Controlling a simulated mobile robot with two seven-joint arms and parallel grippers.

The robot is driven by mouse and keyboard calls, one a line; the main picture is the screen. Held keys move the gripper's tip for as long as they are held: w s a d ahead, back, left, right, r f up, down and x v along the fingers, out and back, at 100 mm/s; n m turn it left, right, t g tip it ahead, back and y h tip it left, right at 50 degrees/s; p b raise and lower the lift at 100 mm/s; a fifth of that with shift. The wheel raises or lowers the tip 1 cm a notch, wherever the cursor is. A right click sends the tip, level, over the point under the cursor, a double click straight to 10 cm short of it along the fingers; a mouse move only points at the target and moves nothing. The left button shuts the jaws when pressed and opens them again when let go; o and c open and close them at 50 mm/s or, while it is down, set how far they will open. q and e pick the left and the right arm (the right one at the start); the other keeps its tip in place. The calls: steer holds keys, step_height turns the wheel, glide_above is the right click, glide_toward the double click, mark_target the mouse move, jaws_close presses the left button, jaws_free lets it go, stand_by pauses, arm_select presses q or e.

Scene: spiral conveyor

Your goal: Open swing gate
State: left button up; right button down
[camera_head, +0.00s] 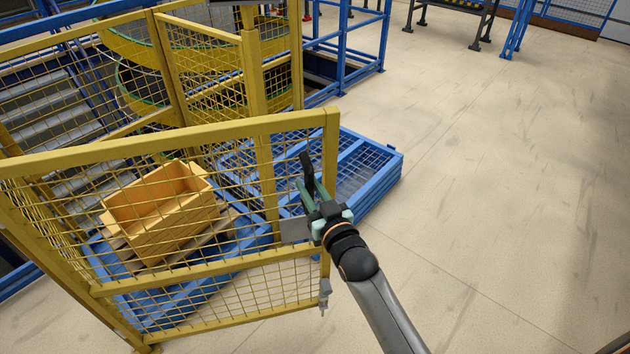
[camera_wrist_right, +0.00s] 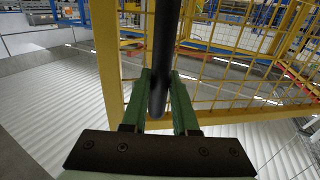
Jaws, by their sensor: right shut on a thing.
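The swing gate (camera_head: 180,137) is a yellow frame with wire mesh, across the lower left of the head view. Its right-hand upright stands clear of the yellow fence post behind it, so the gate looks swung out. A black bar handle (camera_head: 306,166) is at that upright. My right gripper (camera_head: 313,192) is shut on the handle, with its arm coming from the lower right. In the right wrist view, the green fingers (camera_wrist_right: 160,100) are on both sides of the black handle (camera_wrist_right: 162,50), with the yellow gate frame (camera_wrist_right: 105,60) behind. My left gripper is not in view.
Yellow mesh fencing (camera_head: 205,65) and the spiral conveyor (camera_head: 130,50) stand at the back left. The floor (camera_head: 500,180) to the right is clear.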

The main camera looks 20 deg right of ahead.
steer(key=shift+s+a, duration=0.15)
steer(key=shift+s, duration=0.05)
stand_by(0.3)
steer(key=c, duration=0.7)
jaws_free()
steer(key=shift+s, duration=0.1)
steer(key=s, duration=1.2)
steer(key=shift+s+d, duration=0.15)
steer(key=shift+d, duration=0.25)
steer(key=s+f+g+p, duration=0.2)
steer(key=s+f+g, duration=0.1)
steer(key=s+f, duration=0.2)
steer(key=s+a+f+g+p, duration=0.1)
steer(key=s+f+g+p, duration=0.1)
steer(key=s+f, duration=0.3)
steer(key=s+a+f+n+g+y+p, duration=0.1)
steer(key=s+f+g+p, duration=0.1)
steer(key=s+f, duration=0.3)
steer(key=shift+s+f+g, duration=0.15)
steer(key=shift+f+g, duration=0.3)
steer(key=shift+g, duration=0.45)
